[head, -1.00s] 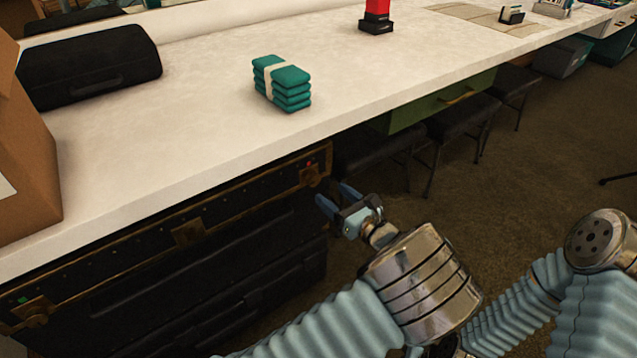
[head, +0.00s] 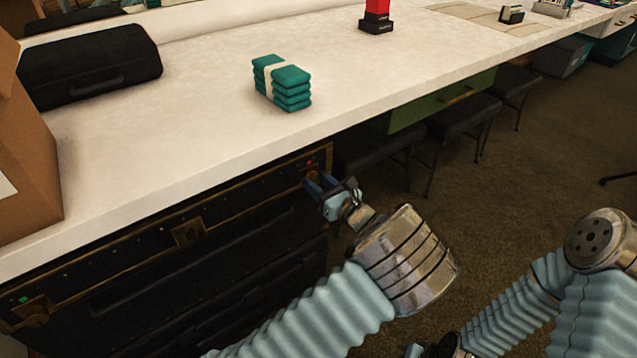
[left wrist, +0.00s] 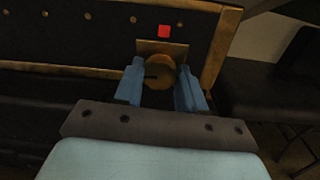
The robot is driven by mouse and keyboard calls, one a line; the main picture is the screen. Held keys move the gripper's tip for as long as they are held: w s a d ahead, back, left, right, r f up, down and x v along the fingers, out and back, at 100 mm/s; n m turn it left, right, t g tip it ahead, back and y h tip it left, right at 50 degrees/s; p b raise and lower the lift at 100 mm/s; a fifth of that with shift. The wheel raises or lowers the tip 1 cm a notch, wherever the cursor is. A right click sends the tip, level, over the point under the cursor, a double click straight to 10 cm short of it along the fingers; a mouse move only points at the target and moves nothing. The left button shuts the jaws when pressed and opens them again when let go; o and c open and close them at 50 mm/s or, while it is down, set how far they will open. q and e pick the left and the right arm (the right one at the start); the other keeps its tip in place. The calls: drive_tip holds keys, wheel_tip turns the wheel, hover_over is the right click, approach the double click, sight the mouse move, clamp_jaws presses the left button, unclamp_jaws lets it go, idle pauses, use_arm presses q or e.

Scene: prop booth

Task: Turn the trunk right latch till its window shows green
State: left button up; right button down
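The black trunk (head: 130,262) with brass edging stands under the counter. Its right latch, a round brass knob on a plate (left wrist: 160,72), is near the trunk's right corner. The window above it shows red (left wrist: 164,31), and the red also shows in the head view (head: 310,163). My left gripper (head: 316,184) is at this latch. In the left wrist view its blue fingers (left wrist: 160,84) are open on either side of the knob; I cannot tell whether they touch it. The left latch (head: 36,309) has a green window (head: 23,299). My right gripper is not in view.
The white counter (head: 190,90) overhangs the trunk from above. On it are a cardboard box (head: 28,160), a black case (head: 90,65) and a teal bundle (head: 283,84). Dark stools (head: 380,160) stand right of the trunk. The floor (head: 530,160) is open farther right.

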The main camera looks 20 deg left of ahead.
use_arm(q)
drive_tip(key=shift+c, duration=1.2)
drive_tip(key=shift+n, duration=0.3)
drive_tip(key=n+b, duration=0.2)
drive_tip(key=shift+f+n, duration=0.15)
drive_tip(key=shift+n, duration=0.25)
drive_tip(key=n+b, duration=0.2)
drive_tip(key=n, duration=0.1)
drive_tip(key=shift+b, duration=0.3)
drive_tip(key=shift+s+n+h+b, duration=0.1)
drive_tip(key=shift+n+h+b, duration=0.3)
drive_tip(key=shift+n+b, duration=4.55)
